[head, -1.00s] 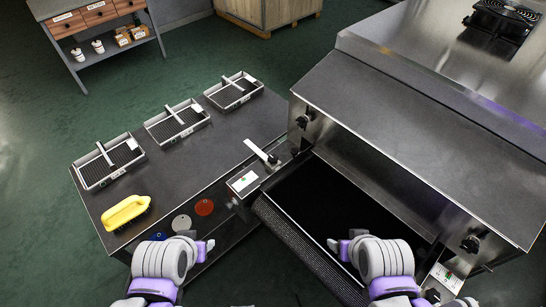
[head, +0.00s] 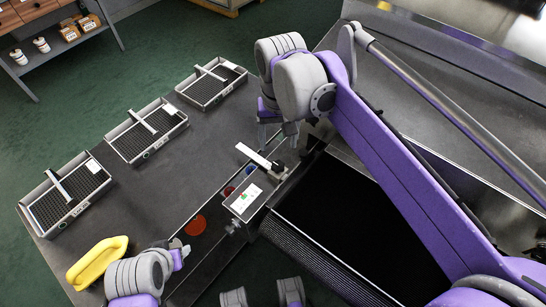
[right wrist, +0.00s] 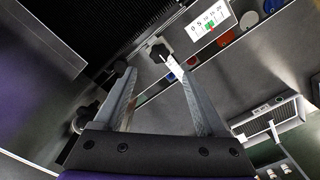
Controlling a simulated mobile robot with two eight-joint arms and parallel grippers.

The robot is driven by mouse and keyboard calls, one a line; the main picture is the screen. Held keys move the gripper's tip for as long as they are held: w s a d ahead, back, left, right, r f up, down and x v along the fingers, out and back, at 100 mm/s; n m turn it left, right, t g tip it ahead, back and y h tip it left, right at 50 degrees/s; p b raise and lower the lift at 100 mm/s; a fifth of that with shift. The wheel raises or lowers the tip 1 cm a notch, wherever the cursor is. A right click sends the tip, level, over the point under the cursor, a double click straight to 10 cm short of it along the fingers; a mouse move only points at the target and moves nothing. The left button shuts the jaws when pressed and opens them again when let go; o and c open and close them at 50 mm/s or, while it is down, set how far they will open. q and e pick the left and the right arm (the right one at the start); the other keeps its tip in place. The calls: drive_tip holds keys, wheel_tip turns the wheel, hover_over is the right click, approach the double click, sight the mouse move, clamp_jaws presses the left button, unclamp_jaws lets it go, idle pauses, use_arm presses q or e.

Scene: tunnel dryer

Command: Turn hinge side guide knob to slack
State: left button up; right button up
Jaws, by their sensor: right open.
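My right gripper (head: 278,132) is open and empty above the near corner of the dryer. It also shows in the right wrist view (right wrist: 157,72). A black knob (right wrist: 158,52) with a pale pointer appears between and beyond its fingertips, with no contact visible. In the head view this knob (head: 278,168) sits at the belt corner beside a pale bar (head: 254,155). A white scale plate (head: 243,197) with green and red marks is close by; it also shows in the right wrist view (right wrist: 211,21). My left gripper (head: 181,256) is low at the left, its jaw gap unclear.
A dark belt (head: 350,225) runs beside the worktable (head: 150,205). Coloured discs (head: 195,225) lie near the scale plate. A second black knob (right wrist: 85,118) shows left in the wrist view.

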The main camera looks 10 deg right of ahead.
sight(278, 165)
wheel_tip(278, 165, down, 9)
drive_tip(key=shift+f+b, duration=0.1)
drive_tip(key=shift+b, duration=0.65)
clamp_jaws()
